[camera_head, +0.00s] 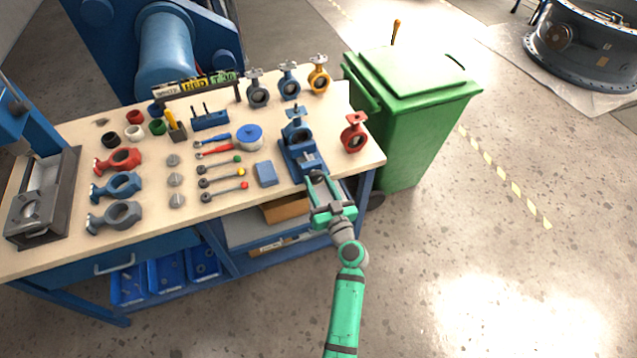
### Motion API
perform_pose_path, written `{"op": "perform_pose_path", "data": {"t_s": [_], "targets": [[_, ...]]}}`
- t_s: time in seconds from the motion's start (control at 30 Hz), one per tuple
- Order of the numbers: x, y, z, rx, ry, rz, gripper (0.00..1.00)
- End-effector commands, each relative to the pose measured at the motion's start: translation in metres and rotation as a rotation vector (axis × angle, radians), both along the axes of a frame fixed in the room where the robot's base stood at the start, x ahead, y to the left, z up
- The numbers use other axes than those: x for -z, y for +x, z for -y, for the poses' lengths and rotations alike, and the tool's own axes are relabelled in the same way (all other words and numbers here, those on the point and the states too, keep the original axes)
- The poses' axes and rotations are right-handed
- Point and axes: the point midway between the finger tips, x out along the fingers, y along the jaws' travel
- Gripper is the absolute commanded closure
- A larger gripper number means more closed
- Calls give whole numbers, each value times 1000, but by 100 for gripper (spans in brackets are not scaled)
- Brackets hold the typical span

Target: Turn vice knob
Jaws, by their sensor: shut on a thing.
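A blue vice (291,156) stands near the right end of the workbench, its front end facing the bench's front edge. A blue valve part (296,130) sits at the back of the vice. My green and grey gripper (317,176) is at the vice's front end and shut on the vice knob. The knob itself is mostly hidden between my fingers, and its turn angle cannot be told. My arm comes up from the bottom of the view.
A red valve (354,133) stands close right of the vice. A blue block (265,173) lies left of it. Grey, blue and yellow valves (289,81) stand behind. A green bin (412,100) is beside the bench's right end. Open floor (480,260) lies to the right.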

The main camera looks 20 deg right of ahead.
Motion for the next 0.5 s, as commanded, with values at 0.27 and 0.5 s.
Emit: {"op": "perform_pose_path", "data": {"t_s": [0.27,0.5], "targets": [[3,-1,1,1,-245,4,83],[3,-1,1,1,-407,9,83]]}}
